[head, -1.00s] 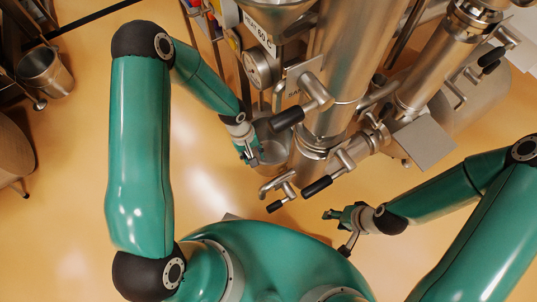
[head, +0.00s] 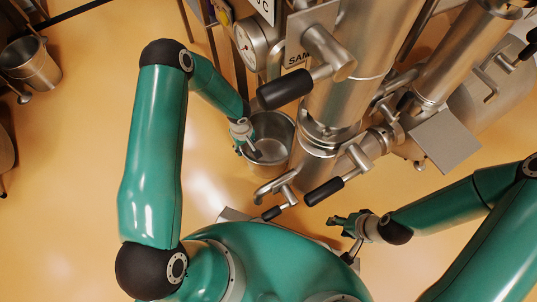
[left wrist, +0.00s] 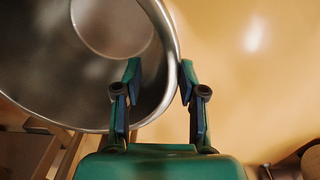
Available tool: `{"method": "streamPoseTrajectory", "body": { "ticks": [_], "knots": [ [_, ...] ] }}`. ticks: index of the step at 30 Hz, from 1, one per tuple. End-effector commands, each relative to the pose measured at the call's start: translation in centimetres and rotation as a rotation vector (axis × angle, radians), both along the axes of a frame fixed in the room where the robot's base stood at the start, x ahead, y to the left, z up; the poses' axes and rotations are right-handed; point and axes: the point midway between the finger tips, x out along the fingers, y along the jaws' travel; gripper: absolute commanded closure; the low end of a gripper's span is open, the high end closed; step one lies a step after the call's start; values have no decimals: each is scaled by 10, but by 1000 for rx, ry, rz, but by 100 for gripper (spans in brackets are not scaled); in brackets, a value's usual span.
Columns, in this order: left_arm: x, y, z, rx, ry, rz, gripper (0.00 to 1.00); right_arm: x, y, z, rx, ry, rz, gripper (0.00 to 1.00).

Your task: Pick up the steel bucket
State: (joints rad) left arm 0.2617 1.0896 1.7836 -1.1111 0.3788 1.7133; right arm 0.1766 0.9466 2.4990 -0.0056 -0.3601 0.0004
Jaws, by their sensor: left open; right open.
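The steel bucket (head: 273,128) stands on the floor beneath the machine, open top up, its right side close to a steel column. My left gripper (head: 249,153) is at its near left rim. In the left wrist view the bucket (left wrist: 60,85) fills the upper left. The rim passes between the open fingers of my left gripper (left wrist: 158,82), one finger inside the bucket and one outside. The outer finger looks very close to the rim; contact cannot be told. My right gripper (head: 340,222) is open and empty, below the machine's valves.
The powder machine, with its steel column (head: 345,85), pressure gauge (head: 247,45) and black-handled valves (head: 324,191), crowds the bucket's right and far side. Another metal bucket (head: 32,65) stands at the far left. The floor (head: 85,125) left of my left arm is clear.

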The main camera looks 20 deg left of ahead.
Motion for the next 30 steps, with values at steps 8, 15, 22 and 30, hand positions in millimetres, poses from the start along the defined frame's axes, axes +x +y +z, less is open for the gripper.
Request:
{"method": "streamPoseTrajectory", "body": {
  "ticks": [8, 15, 22, 30],
  "knots": [
    [0, 1, -18, -1, -1, 1, 59, 0, 0, -7, 0, 0, 0, 51],
    [1, 5, -52, 0, 1, 0, 59, 0, 0, -22, 0, 0, 0, 51],
    [2, 5, -63, 0, 0, 0, 59, 0, 0, -24, 0, 0, 0, 51],
    [2, 5, -62, 0, 0, 0, 83, 0, 0, -24, 0, 0, 0, 51]
  ]
}}
